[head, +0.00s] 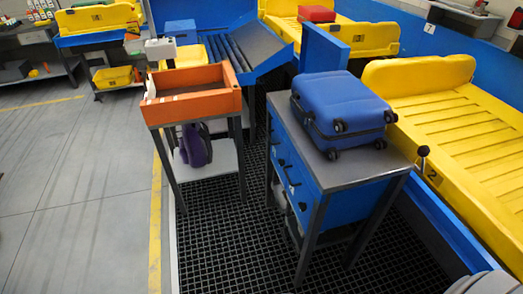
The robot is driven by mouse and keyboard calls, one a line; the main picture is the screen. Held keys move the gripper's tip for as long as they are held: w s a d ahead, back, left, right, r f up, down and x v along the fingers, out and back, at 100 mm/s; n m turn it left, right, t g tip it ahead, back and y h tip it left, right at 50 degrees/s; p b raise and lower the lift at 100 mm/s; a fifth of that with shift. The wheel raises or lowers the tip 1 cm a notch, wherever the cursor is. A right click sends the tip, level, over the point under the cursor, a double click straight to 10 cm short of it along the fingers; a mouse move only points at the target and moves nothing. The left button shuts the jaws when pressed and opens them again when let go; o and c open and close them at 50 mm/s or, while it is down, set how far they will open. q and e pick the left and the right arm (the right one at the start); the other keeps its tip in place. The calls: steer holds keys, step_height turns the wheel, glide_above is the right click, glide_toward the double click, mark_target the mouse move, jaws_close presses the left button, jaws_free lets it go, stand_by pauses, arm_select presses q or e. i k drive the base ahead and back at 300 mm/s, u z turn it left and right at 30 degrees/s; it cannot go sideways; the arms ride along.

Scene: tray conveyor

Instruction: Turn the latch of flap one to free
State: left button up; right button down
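No flap marked one can be made out, and I cannot tell which part is its latch. A lever with a black ball knob (423,152) stands upright at the right, beside a black number 2 on the near yellow tray (450,120). Neither of my grippers is in view.
A blue suitcase (340,105) lies on the cabinet's grey top. An orange open-topped box (190,108) sits on a stand, with a purple bag (194,147) on its lower shelf. Black grating (215,235) lies clear in front; open grey floor is at the left.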

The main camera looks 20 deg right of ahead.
mark_target(281, 162)
steer(key=z, duration=0.4)
steer(key=i, duration=0.85)
steer(key=z, duration=0.7)
